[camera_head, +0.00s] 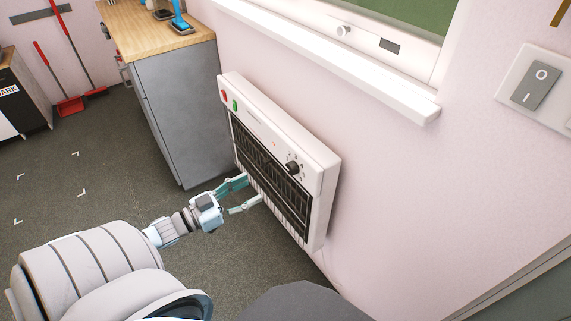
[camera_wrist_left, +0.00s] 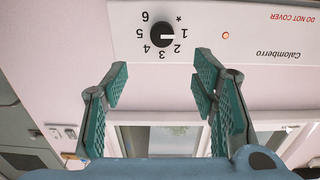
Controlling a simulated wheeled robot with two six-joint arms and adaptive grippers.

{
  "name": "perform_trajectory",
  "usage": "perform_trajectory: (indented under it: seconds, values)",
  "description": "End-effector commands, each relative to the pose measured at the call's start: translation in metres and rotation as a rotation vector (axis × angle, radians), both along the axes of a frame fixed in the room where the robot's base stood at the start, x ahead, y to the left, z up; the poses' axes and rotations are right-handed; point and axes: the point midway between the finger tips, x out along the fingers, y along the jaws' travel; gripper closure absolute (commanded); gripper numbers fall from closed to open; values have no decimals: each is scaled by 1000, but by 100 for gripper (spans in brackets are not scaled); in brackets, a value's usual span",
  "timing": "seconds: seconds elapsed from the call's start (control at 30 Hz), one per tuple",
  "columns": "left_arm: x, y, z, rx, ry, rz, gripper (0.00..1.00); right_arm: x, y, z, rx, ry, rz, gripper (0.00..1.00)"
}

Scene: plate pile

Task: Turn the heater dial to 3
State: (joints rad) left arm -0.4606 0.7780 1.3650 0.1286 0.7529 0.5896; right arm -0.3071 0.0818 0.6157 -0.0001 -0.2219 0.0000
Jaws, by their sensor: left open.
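The heater (camera_head: 318,172) is a white wall unit with a dark grille. Its black dial (camera_head: 292,167) is at the right end of the front panel. In the left wrist view, which is upside down, the dial (camera_wrist_left: 162,34) shows a white mark that appears to point at 1. The numbers 1 to 6 and a star ring it. My left gripper (camera_head: 252,189) is open and empty, in front of the grille, left of and lower than the dial. In the left wrist view the open fingers of my left gripper (camera_wrist_left: 162,84) are apart from the dial. My right gripper is not in view.
A red light (camera_wrist_left: 225,36) glows on the panel. Red and green switches (camera_head: 229,100) are at the heater's left end. A grey cabinet (camera_head: 180,110) stands left of the heater. A white window sill (camera_head: 330,55) juts out above. Open floor (camera_head: 90,180) lies at left.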

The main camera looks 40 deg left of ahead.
Motion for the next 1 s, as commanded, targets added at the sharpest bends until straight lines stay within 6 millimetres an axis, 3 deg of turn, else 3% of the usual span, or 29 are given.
perform_trajectory:
  seconds: [0.1, 0.3, 0.43, 0.6, 0.83, 1.0]
  values:
    - [26, -7, -2, -1, -5, 4, 47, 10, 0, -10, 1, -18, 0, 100]
    - [83, -24, -3, 1, -4, 9, 47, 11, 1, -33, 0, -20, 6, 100]
    - [109, -32, -1, 1, -1, 10, 47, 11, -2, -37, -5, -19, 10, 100]
    - [122, -36, 0, 1, 3, 11, 47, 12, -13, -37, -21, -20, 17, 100]
    - [123, -36, 0, 1, 4, 11, 47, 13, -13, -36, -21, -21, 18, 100]
    - [123, -36, 0, 1, 4, 11, 73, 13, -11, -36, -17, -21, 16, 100]
